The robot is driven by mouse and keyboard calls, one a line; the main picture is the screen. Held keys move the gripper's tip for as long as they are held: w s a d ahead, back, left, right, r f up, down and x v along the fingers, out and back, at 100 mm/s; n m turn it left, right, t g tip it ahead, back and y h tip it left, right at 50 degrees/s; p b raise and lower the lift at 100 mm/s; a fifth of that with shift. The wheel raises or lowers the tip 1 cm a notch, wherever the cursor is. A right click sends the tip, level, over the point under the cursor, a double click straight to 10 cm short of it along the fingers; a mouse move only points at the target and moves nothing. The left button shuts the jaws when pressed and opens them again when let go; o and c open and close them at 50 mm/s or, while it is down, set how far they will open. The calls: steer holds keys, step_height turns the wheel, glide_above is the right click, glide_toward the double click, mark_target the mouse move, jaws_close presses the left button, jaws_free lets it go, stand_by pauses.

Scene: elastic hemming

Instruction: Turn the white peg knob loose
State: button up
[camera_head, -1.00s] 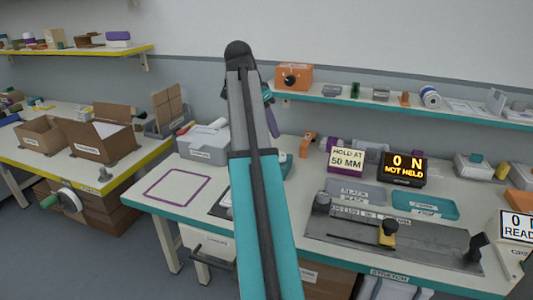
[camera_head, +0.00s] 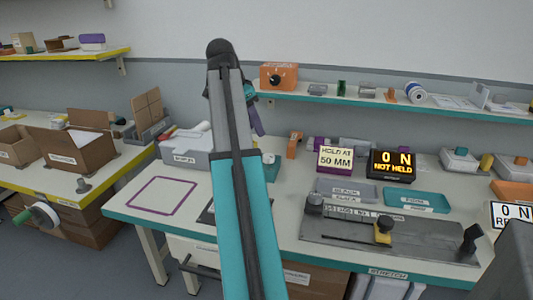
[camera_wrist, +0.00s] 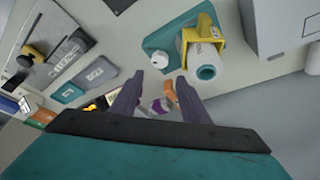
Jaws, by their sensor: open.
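A small white knob (camera_wrist: 160,57) sits on a teal base (camera_wrist: 158,38) in the wrist view, left of a yellow bracket (camera_wrist: 203,36) that holds a white roll with a teal core (camera_wrist: 205,72). I take it to be the white peg knob. My gripper (camera_wrist: 156,84) is open with nothing between its purple-grey fingers. The knob shows beyond the fingertips, apart from them. In the head view my arm hides most of this teal stand; only a teal part (camera_head: 271,166) shows beside the arm. One purple finger (camera_head: 256,121) shows there.
A grey stretch fixture (camera_head: 350,235) with a yellow-and-black slider lies on the bench, near grey and teal trays (camera_head: 416,200). A display (camera_head: 392,164) reads 0 N, NOT HELD. A purple-outlined area (camera_head: 162,194) at left is empty. A shelf (camera_head: 350,97) runs behind.

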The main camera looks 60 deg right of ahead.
mark_target(267, 156)
steer(key=x, duration=1.3)
steer(key=shift+c, duration=0.5)
steer(key=shift+r, duration=0.1)
steer(key=c, duration=0.7)
